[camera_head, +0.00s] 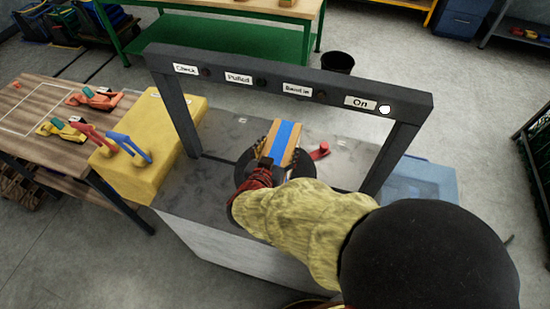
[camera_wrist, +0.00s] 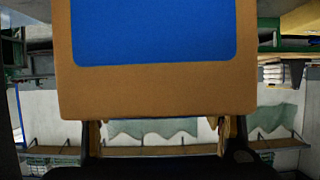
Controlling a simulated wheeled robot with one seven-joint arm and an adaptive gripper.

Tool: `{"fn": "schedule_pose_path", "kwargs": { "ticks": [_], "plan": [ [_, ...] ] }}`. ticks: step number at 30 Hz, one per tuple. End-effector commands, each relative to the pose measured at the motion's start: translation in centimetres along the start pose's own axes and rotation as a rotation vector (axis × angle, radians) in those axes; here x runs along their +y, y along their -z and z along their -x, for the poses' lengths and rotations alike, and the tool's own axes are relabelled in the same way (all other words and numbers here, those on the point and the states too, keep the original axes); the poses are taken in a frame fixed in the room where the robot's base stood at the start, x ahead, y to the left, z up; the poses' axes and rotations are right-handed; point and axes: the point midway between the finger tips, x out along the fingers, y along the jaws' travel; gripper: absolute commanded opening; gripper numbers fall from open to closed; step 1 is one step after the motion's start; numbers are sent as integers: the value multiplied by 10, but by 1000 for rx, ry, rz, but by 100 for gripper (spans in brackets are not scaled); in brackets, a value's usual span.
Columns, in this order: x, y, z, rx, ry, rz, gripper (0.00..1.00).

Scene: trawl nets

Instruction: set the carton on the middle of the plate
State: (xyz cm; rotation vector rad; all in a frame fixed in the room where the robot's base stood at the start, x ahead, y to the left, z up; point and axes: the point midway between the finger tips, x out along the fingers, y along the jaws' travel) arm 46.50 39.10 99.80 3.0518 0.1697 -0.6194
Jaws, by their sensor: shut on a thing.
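The carton (camera_head: 285,137) is tan with a blue stripe. My gripper (camera_head: 280,152) is shut on it, with dark fingers at its two sides. In the wrist view the carton (camera_wrist: 155,90) fills the upper middle with its blue panel, and finger parts show below it. A dark round shape that looks like the plate (camera_head: 243,169) lies on the grey bench top, partly hidden by my arm and the carton. The carton is over its area in the head view. I cannot tell whether the carton touches it.
A dark frame (camera_head: 225,78) with labels and a lit white lamp by "On" (camera_head: 384,109) spans the grey bench (camera_head: 215,205). A red knob-like part (camera_head: 320,151) is right of the carton. A yellow block (camera_head: 135,180) with red and blue handles stands left.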

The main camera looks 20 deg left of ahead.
Motion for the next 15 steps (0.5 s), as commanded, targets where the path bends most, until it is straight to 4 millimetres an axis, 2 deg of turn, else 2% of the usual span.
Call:
{"fn": "schedule_pose_path", "kwargs": {
  "ticks": [1,6,15],
  "plan": [
    [-4,-5,-9,5,0,-3,7],
    [-13,-14,-26,6,1,-3,7],
    [-18,-21,-38,6,1,-4,7]
  ]
}}
